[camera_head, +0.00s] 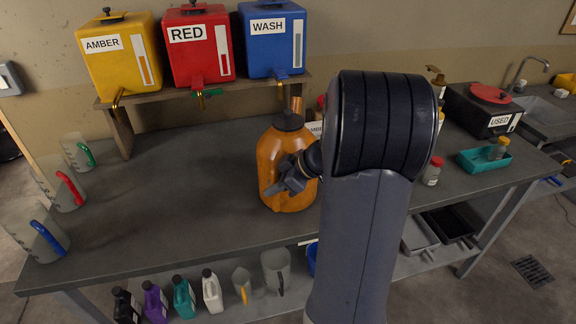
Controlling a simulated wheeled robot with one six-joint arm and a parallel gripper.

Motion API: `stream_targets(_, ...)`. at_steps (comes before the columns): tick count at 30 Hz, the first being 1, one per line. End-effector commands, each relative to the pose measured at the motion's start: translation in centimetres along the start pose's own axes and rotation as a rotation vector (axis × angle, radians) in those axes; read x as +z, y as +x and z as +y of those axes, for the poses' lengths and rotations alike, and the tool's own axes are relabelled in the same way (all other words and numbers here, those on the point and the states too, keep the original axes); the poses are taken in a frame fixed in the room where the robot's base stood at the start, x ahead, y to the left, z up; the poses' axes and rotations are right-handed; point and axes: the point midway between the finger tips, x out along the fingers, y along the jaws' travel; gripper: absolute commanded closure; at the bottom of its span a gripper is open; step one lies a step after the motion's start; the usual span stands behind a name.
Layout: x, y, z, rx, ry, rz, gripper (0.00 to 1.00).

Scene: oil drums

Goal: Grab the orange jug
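The orange jug (270,155) stands upright on the grey workbench, near its middle, with a dark cap on top. My gripper (279,188) is in front of the jug's lower right side and overlaps it in the picture. I cannot tell whether it touches the jug, or whether its fingers are open or shut. My arm covers the area right of the jug, and the jug's right edge is partly hidden.
Yellow AMBER (121,62), red RED (198,50) and blue WASH (272,42) tanks sit on a raised shelf behind the jug. Clear pitchers (45,228) stand at the bench's left end. A teal tray (480,161) lies right. The bench left of the jug is clear.

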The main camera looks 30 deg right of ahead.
Motion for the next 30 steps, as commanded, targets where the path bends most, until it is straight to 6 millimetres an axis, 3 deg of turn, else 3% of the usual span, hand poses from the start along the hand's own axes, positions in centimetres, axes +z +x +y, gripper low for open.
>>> stream_targets(8,-0.01,-0.02,0.00,0.000,0.000,0.000,0.99)
stream_targets(30,-0.37,-0.34,0.05,0.002,-0.003,0.002,1.00)
